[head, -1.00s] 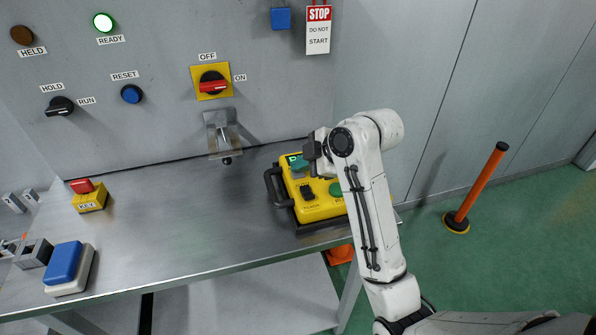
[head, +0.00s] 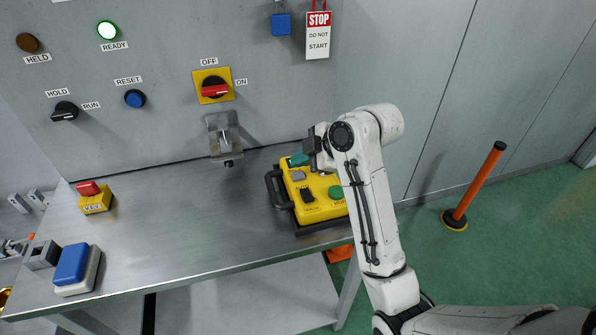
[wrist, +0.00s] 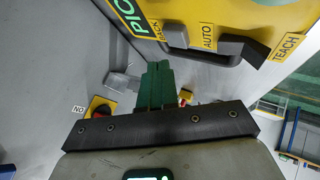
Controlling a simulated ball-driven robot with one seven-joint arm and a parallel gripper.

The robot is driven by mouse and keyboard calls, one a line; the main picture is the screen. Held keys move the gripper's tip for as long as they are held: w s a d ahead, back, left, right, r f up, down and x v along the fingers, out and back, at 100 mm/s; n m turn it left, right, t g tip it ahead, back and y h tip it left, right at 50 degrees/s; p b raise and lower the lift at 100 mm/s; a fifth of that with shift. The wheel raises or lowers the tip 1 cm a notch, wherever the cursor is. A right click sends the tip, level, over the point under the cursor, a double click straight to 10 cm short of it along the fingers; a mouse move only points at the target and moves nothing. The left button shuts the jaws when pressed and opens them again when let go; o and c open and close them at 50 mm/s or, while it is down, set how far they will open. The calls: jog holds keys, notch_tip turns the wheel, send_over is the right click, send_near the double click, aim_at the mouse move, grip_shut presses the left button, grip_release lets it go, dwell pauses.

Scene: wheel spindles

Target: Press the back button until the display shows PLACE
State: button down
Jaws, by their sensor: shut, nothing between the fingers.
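The yellow control box (head: 322,210) lies on the right end of the metal table, with a black handle on its left side. In the wrist view its display (wrist: 130,16) shows green letters reading "PIC", cut off by the frame edge. A label ending in "ACK" sits beside the display, near a grey button (wrist: 174,32) that also shows in the head view (head: 298,175). My gripper (head: 294,160) has its green fingers shut and empty, above the far left part of the box. In the wrist view the fingers (wrist: 157,72) appear apart from the button.
A black AUTO/TEACH switch (head: 307,195) and a green button (head: 336,192) are on the box. A metal bracket (head: 225,140) projects from the panel to the left. A blue-topped box (head: 72,265) and a red-topped key box (head: 95,199) stand farther left. The table middle is clear.

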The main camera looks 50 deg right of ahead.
aim_at(301, 177)
jog(key=shift+r+p, duration=1.6)
jog(key=shift+r, duration=0.5)
